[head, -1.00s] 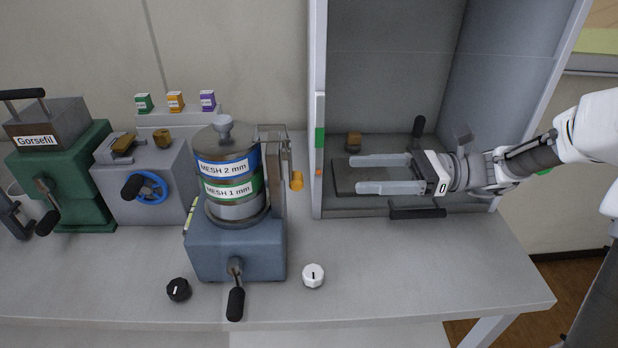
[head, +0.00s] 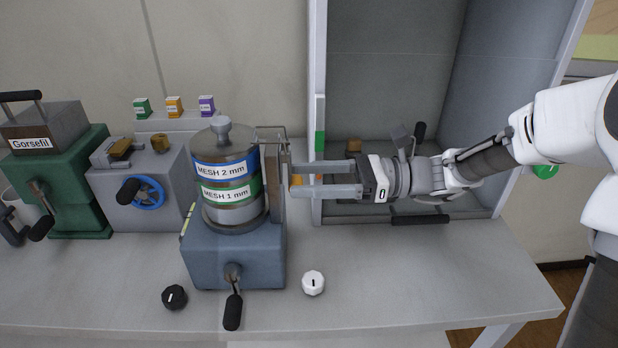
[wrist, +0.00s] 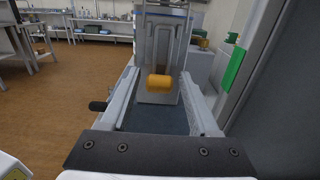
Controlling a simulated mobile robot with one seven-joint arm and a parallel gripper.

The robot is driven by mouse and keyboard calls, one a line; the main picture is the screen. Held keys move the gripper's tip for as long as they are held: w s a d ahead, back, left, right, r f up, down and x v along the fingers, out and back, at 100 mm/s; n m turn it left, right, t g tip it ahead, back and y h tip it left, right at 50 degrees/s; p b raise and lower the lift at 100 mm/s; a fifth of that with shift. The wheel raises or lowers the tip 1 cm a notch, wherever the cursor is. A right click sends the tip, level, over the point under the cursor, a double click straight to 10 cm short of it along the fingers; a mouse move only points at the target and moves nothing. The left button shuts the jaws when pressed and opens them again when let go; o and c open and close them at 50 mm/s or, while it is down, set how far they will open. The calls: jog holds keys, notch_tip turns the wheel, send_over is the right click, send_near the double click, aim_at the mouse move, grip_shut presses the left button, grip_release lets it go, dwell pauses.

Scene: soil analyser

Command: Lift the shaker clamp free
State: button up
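The shaker clamp (head: 276,170) is a grey metal bar and wire frame on the right side of the sieve shaker (head: 237,250). Its wire reaches the top of the sieve stack (head: 226,170). Its orange handle (head: 298,180) sticks out to the right, and it also shows in the wrist view (wrist: 159,83). My gripper (head: 294,180) is level with the handle, coming from the right. Its fingers are open, one on each side of the handle near their tips, with gaps visible in the wrist view.
A tall grey cabinet frame (head: 317,100) stands just behind my gripper. A white knob (head: 313,283) and a black knob (head: 174,297) sit at the bench front. A crank handle (head: 233,310) juts from the shaker. The bench (head: 420,280) front right is clear.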

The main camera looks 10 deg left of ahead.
grip_shut()
dwell(1.2)
